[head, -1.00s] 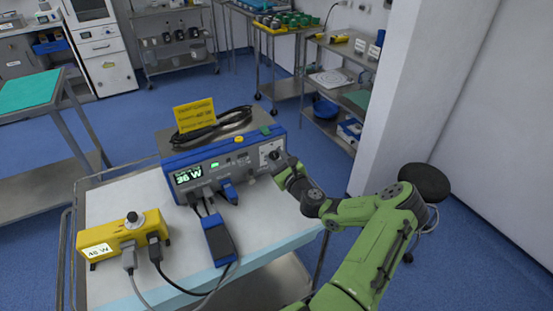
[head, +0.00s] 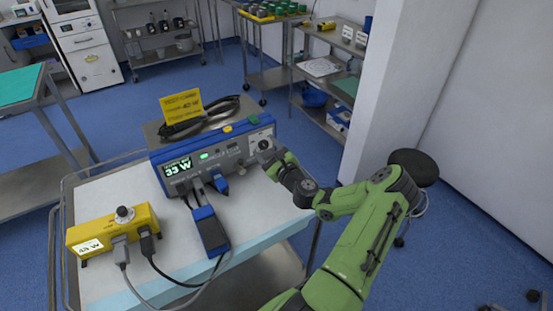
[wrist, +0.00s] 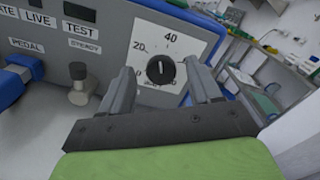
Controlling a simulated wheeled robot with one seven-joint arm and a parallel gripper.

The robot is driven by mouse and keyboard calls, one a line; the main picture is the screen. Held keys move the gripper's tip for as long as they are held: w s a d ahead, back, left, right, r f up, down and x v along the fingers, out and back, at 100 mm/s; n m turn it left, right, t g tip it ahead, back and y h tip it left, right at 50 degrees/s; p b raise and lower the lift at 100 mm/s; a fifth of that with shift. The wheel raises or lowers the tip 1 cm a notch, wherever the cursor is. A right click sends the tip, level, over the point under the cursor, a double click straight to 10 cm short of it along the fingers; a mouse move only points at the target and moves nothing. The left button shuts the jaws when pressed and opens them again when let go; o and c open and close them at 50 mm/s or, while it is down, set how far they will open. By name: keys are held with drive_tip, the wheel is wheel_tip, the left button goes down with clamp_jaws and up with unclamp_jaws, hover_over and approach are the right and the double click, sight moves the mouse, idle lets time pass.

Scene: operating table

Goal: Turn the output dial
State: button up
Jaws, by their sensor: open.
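The output dial (wrist: 160,71) is a black knob with a white pointer line on a white scale marked 20 and 40, in the wrist view. It sits at the right end of the blue-and-grey generator (head: 222,160), whose display (head: 178,167) reads 33 W. My gripper (wrist: 163,77) is open, with one finger on each side of the dial. Gaps show between knob and fingers, though depth is hard to judge. In the head view my gripper (head: 268,152) is at the dial's panel and hides part of it.
A yellow meter box (head: 113,230) with a knob and cables reads about 43 W. A blue pedal (head: 209,232) lies on the trolley (head: 95,285). A yellow card (head: 182,105) and coiled black cable (head: 200,120) sit on the generator. A wall corner stands right.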

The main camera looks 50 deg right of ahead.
drive_tip(key=v, duration=1.4)
drive_tip(key=shift+s+a+p, duration=0.15)
drive_tip(key=shift+s+p, duration=0.15)
drive_tip(key=shift+p, duration=0.15)
drive_tip(key=shift+w, duration=0.1)
drive_tip(key=w+a+r+n+g+y+p, duration=0.25)
drive_tip(key=a+n+g+y, duration=0.3)
drive_tip(key=a+n, duration=0.6)
drive_tip(key=w+a+r+n+g+y+p, duration=0.1)
drive_tip(key=w+a+r+n+g+y, duration=0.15)
drive_tip(key=a+n+g+y, duration=0.6)
drive_tip(key=s+a+r+n+t+h+p, duration=0.1)
drive_tip(key=s+a+r+n+h+p, duration=0.1)
drive_tip(key=s+a+r+n+h, duration=0.2)
drive_tip(key=s+a+r+n+t+h+p, duration=0.1)
drive_tip(key=s+a+r+n+h, duration=0.3)
drive_tip(key=r, duration=1.2)
drive_tip(key=s+a+n+p, duration=0.1)
drive_tip(key=s+a+n, duration=0.2)
drive_tip(key=s+n, duration=0.2)
drive_tip(key=shift+s+n+h, duration=0.4)
drive_tip(key=shift+s, duration=0.7)
